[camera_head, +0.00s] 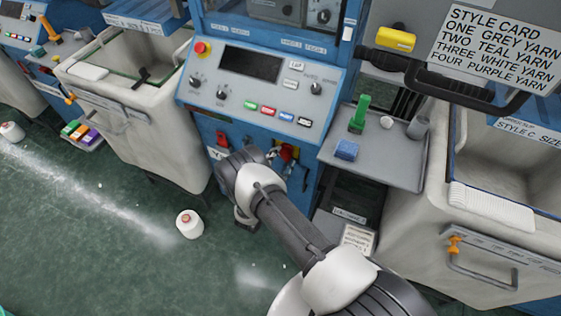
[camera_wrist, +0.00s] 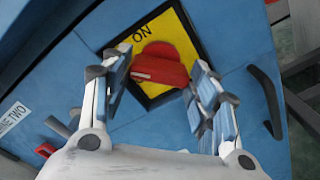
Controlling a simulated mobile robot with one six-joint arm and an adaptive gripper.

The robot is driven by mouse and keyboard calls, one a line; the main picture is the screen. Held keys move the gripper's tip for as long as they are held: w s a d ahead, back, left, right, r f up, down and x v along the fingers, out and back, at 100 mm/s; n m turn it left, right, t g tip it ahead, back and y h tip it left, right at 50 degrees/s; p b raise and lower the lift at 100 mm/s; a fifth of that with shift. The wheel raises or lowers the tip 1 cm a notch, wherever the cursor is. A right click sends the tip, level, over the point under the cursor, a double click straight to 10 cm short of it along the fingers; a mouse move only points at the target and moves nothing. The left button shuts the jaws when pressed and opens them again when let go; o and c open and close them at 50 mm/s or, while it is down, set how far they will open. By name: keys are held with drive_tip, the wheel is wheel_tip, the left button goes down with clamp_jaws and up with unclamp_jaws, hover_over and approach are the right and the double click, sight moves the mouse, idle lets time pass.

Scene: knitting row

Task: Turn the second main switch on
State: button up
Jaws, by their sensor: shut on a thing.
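The main switch, a red rotary knob (camera_wrist: 160,66) on a yellow plate (camera_wrist: 184,32) marked ON, is on a blue panel in the wrist view. A partly cut-off label (camera_wrist: 12,118) ending in "TWO" is on the same panel. My gripper (camera_wrist: 161,82) has its two fingers on either side of the red knob and is shut on it. The fingers cover parts of the plate, including any other marking. In the head view the red knob (camera_head: 288,152) shows at the machine's lower front, partly hidden by my arm.
Above the switch is a control panel (camera_head: 270,92) with knobs, coloured buttons and a red emergency stop (camera_head: 201,48). A grey side tray (camera_head: 390,165) holds a green item and a blue block. A white yarn cone (camera_head: 189,224) stands on the floor. A black handle (camera_wrist: 268,100) is beside the switch.

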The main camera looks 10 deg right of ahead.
drive_tip(key=m+b, duration=0.1)
drive_tip(key=m, duration=0.3)
drive_tip(key=shift+m, duration=0.3)
drive_tip(key=shift+m+b, duration=0.3)
drive_tip(key=shift+m, duration=1.7)
drive_tip(key=o, duration=1.1)
drive_tip(key=shift+c, duration=0.2)
drive_tip(key=shift+s, duration=0.1)
drive_tip(key=v, duration=1.2)
